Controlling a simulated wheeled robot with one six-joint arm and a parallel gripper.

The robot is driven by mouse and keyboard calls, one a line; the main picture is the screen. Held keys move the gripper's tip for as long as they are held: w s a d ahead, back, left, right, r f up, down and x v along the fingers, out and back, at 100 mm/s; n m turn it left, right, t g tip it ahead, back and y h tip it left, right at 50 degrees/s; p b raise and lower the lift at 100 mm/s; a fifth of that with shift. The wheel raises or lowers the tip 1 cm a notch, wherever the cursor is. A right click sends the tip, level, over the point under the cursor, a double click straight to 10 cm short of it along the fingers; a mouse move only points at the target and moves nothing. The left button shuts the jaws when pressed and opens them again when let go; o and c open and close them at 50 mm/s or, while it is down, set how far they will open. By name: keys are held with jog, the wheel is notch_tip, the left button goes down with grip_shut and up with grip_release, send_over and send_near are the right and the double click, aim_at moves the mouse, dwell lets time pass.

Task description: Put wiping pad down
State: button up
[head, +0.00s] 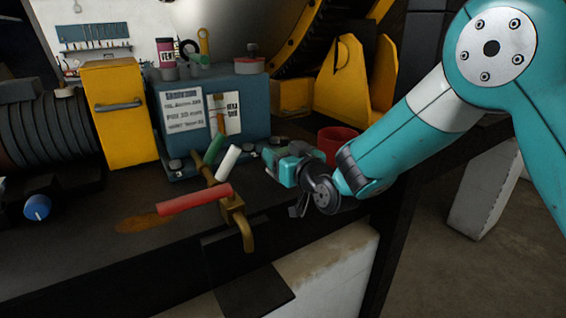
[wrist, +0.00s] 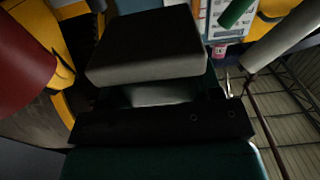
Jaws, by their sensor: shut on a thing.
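The wiping pad (wrist: 150,45) is a dark grey block with a paler edge, seen large in the wrist view. My gripper (wrist: 155,95) is shut on it. In the head view my gripper (head: 290,170) is over the right end of the dark workbench (head: 80,255), to the right of the valve handles. The pad is hard to make out there against the dark gripper and bench. I cannot tell whether it touches the bench.
A brass valve (head: 235,212) carries a red handle (head: 194,199); white (head: 227,162) and green (head: 215,148) handles stand close by. A red cup (head: 335,143) is behind my gripper. A blue-grey box (head: 180,125) stands behind. A brown stain (head: 150,224) marks the bench.

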jog(key=shift+f+p, duration=0.3)
jog(key=shift+f, duration=1.35)
jog(key=shift+f, duration=0.15)
jog(key=o, duration=1)
